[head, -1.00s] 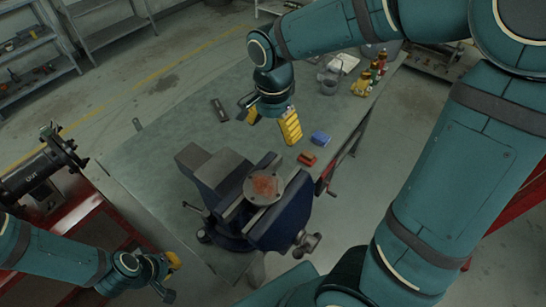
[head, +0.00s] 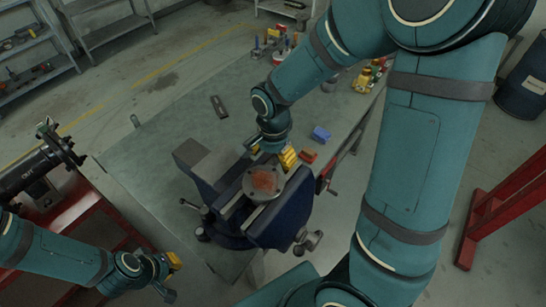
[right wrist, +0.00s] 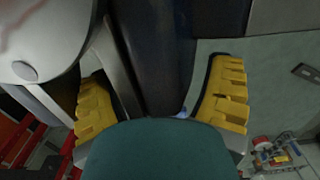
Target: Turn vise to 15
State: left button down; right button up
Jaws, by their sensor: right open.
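The dark blue bench vise (head: 282,218) stands on the near corner of the green workbench, with a round metal flange (head: 258,193) with a rusty centre at its jaws. A metal handle (head: 308,242) sticks out at its near right. My right gripper (head: 272,155), with yellow finger pads, is just behind the flange. In the right wrist view the gripper (right wrist: 155,67) is open, its fingers apart around part of the vise's dark body (right wrist: 158,45); contact cannot be told. The flange (right wrist: 45,40) fills the upper left there. My left gripper (head: 170,276) hangs at lower left, its opening unclear.
A blue block (head: 321,134) and a red block (head: 308,156) lie on the workbench (head: 150,160) right of the gripper. Bottles (head: 370,77) stand at its far right. A red cabinet (head: 85,225) with a black machine is at left. The bench's left part is mostly clear.

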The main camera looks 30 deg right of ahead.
jog(key=c, duration=1.3)
jog(key=w+n, duration=0.3)
jog(key=o, duration=1.3)
jog(key=shift+s, duration=0.1)
jog(key=shift+r, duration=0.1)
notch_tip(320, 180, up, 12)
